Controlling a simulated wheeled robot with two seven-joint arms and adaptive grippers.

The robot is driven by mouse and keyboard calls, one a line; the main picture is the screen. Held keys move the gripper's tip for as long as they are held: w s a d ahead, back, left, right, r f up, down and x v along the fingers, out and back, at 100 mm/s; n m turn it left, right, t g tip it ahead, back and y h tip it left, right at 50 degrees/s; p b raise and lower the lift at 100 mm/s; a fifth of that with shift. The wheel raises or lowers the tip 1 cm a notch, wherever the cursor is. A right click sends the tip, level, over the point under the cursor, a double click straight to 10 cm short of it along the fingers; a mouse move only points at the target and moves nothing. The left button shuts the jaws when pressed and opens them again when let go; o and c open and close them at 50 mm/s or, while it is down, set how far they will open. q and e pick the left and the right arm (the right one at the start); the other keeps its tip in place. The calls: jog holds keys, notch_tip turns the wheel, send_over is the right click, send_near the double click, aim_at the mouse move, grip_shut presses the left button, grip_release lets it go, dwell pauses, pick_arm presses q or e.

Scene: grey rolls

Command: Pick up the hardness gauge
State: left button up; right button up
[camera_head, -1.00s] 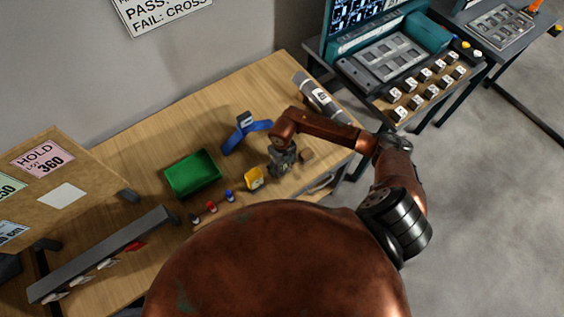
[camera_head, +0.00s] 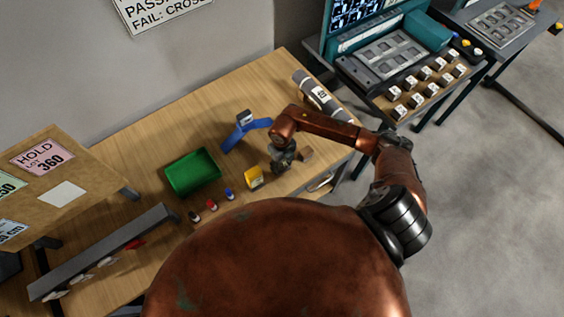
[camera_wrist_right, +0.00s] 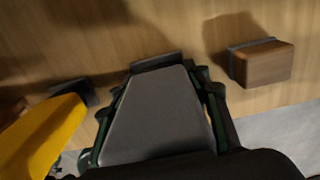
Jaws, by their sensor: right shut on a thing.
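My right gripper (camera_head: 284,160) is over the front right of the wooden table, pointing down. In the right wrist view its fingers (camera_wrist_right: 160,95) stand on both sides of a grey tapering body with a dark end, which I take to be the hardness gauge (camera_wrist_right: 158,115). The gripper is shut on it. In the head view the gripper hides the gauge, and I cannot tell whether it touches the table. My left gripper is not in view.
A yellow item (camera_head: 254,178) is close left of the gripper, and a wooden block (camera_head: 305,154) close right. A green bin (camera_head: 193,172), a blue stand (camera_head: 240,132), small coloured pieces (camera_head: 212,204) and a labelled grey roll (camera_head: 318,95) are on the table (camera_head: 240,92).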

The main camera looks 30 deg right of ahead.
jog(key=shift+r, duration=0.15)
jog(key=shift+w+r, duration=0.1)
jog(key=shift+r, duration=0.15)
notch_tip(320, 180, up, 3)
jog(key=shift+f+b, duration=0.2)
jog(key=shift+b, duration=0.35)
jog(key=s+r+b, duration=0.1)
jog(key=s+r, duration=0.8)
jog(key=s, duration=0.5)
jog(key=shift+a+r+b, duration=0.25)
jog(key=shift+r+b, duration=0.05)
jog(key=shift+b, duration=0.05)
jog(key=shift+s, duration=0.1)
